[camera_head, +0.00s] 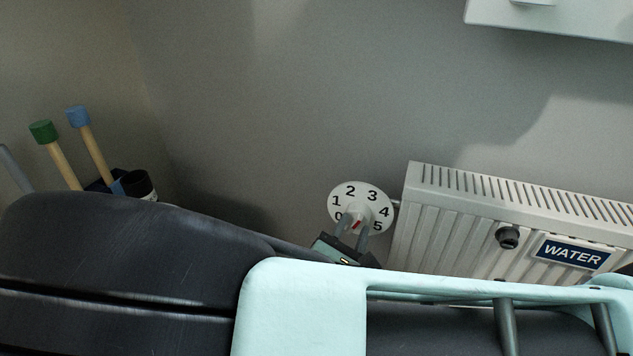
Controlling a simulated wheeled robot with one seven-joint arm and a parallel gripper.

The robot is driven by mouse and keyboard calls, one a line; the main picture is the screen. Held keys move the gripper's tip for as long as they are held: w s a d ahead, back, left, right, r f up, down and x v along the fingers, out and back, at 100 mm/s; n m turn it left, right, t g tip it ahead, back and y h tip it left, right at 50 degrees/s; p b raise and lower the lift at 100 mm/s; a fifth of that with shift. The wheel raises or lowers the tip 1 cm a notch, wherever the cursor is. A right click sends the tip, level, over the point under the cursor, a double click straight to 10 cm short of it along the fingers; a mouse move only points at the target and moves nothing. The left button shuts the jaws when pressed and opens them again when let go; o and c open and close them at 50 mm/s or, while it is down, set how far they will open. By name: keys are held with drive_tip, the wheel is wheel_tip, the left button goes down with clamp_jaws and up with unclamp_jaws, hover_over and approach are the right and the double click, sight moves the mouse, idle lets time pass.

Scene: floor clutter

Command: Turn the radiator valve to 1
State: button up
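The radiator valve is a round white dial (344,191) with the numbers 0 to 5 around its edge, left of the radiator. A pale knob (357,210) with a red mark stands at its middle. The red mark shows low on the knob, slanted, and the number it points at is not clear. My gripper (352,229) is at the dial from below, with its two grey fingers apart at the lower part of the knob. The red mark shows between the fingers. Whether they touch the knob is not clear.
A white ribbed radiator (440,215) with a dark round fitting (508,238) and a blue WATER sign (571,254) stands close on the right. A white box-like edge (560,18) juts out at top right. Wooden handles with green (43,132) and blue (78,117) ends stand at left.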

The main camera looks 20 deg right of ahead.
clamp_jaws()
drive_tip(key=shift+r+p, duration=0.1)
drive_tip(key=shift+p, duration=0.2)
